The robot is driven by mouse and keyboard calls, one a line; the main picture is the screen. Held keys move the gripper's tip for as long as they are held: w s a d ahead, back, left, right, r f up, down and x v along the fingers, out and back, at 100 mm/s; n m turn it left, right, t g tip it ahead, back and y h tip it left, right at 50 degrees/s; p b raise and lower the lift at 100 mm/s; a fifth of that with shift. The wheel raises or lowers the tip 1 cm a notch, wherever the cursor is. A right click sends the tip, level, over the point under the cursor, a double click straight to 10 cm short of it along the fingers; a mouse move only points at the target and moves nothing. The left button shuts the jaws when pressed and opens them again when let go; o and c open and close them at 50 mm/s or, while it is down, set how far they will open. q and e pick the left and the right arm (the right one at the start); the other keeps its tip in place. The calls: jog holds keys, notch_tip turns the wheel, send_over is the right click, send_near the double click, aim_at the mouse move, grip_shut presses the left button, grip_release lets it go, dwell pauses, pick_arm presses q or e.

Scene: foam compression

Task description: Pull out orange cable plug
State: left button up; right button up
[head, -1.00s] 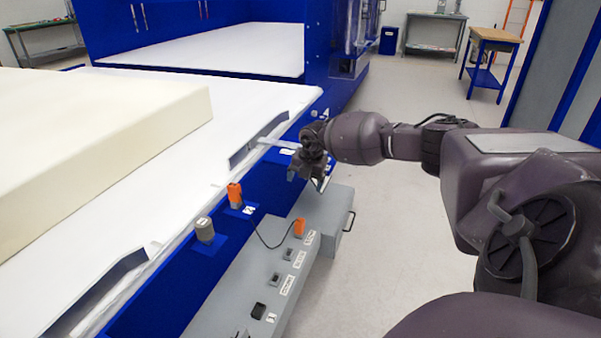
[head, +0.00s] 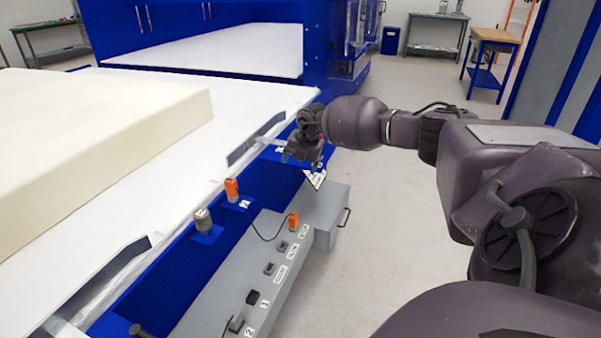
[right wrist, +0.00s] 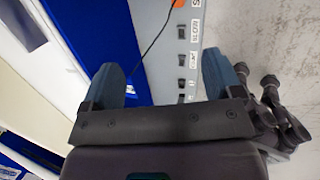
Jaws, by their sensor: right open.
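The orange cable plug (head: 293,220) sits on the grey panel (head: 225,288) at the machine's side. A thin black cable runs from it to an orange connector (head: 231,189) on the blue frame. My right gripper (head: 302,155) is open and empty, above and beyond the plug, near the blue frame. In the right wrist view the open fingers (right wrist: 170,80) point toward the panel, and the orange plug (right wrist: 178,3) shows only in part at the top edge. My left gripper is not in view.
A grey cylindrical knob (head: 203,220) stands on the blue frame. Several labelled black sockets or switches line the panel. A large cream foam block (head: 90,150) lies on the white bed (head: 245,110).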

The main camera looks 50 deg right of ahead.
jog(key=s+a+f+m+t+y+p, duration=0.15)
jog(key=s+a+f+y, duration=0.25)
jog(key=a, duration=0.6)
jog(key=s+a+f+t+y, duration=0.25)
jog(key=s+a+f, duration=0.2)
jog(key=a, duration=0.65)
jog(key=s+a+f+m+t+y+p, duration=0.15)
jog(key=s+a+f+y, duration=0.3)
jog(key=a, duration=0.55)
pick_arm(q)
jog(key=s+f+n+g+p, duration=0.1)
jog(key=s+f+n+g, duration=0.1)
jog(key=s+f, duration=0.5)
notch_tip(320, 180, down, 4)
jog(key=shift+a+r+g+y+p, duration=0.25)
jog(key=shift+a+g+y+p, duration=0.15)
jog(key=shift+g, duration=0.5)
pick_arm(e)
jog(key=s+m+t+h, duration=0.2)
jog(key=s+m+h, duration=0.8)
jog(key=s+m, duration=0.8)
jog(key=s+a+f, duration=0.1)
jog(key=s, duration=0.4)
jog(key=shift+s+m+h, duration=0.15)
jog(key=shift+m+h, duration=0.25)
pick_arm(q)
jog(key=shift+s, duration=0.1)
